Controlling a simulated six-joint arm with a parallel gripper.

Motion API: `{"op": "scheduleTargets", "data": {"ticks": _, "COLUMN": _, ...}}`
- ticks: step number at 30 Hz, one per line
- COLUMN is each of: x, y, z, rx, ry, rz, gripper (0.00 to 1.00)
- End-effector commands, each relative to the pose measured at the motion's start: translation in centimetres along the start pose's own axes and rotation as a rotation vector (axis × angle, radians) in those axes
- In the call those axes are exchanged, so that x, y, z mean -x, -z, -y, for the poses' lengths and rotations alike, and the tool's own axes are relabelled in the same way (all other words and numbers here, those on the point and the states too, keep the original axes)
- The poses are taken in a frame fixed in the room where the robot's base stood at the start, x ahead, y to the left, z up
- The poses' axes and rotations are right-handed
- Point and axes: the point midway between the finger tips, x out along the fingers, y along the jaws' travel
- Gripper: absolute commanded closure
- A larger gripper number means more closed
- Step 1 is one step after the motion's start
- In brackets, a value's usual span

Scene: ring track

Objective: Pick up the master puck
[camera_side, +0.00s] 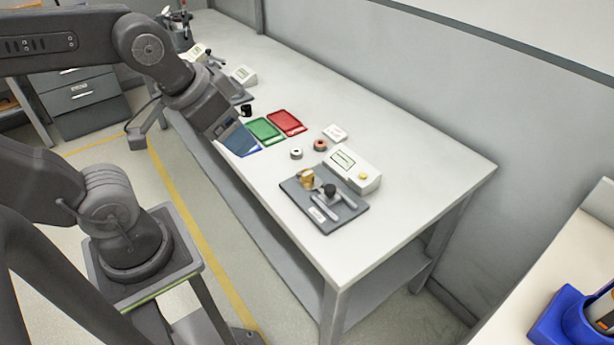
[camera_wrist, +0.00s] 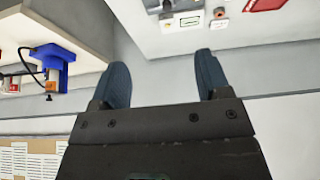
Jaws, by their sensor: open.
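My gripper (camera_side: 240,142) is above the table's near side, by the coloured trays. In the wrist view my gripper (camera_wrist: 160,60) has its two blue fingers wide apart with nothing between them. Two small round pieces stand on the table: a pale one with a dark centre (camera_side: 296,153) and a reddish one with a dark middle (camera_side: 320,145). A brass-coloured round piece (camera_side: 306,179) is on the dark gauge fixture (camera_side: 325,222). I cannot tell which is the master puck. My gripper is apart from all of them.
A green tray (camera_side: 265,129) and a red tray (camera_side: 287,122) lie beside my gripper. A white readout box (camera_side: 357,166) stands behind the fixture. A white card (camera_side: 335,132) and a small black piece (camera_side: 246,110) are nearby. The table's right end is clear.

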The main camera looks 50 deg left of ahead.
Motion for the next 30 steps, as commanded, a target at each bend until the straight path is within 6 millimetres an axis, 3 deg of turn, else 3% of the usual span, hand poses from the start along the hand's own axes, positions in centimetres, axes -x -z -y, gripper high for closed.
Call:
{"op": "scheduleTargets", "data": {"ticks": 7, "x": -0.4, "y": 1.0, "z": 0.2, "rx": 0.064, "ry": 0.009, "rz": 0.023, "gripper": 0.30}}
{"op": "scheduleTargets", "data": {"ticks": 14, "x": -3.7, "y": 5.8, "z": 1.8, "rx": 0.426, "ry": 0.079, "rz": 0.132, "gripper": 0.30}}
{"op": "scheduleTargets", "data": {"ticks": 21, "x": -10.2, "y": 10.6, "z": 4.2, "rx": 0.876, "ry": 0.210, "rz": 0.230, "gripper": 0.30}}
{"op": "scheduleTargets", "data": {"ticks": 30, "x": -20.0, "y": 13.0, "z": 7.4, "rx": 1.354, "ry": 0.406, "rz": 0.289, "gripper": 0.30}}
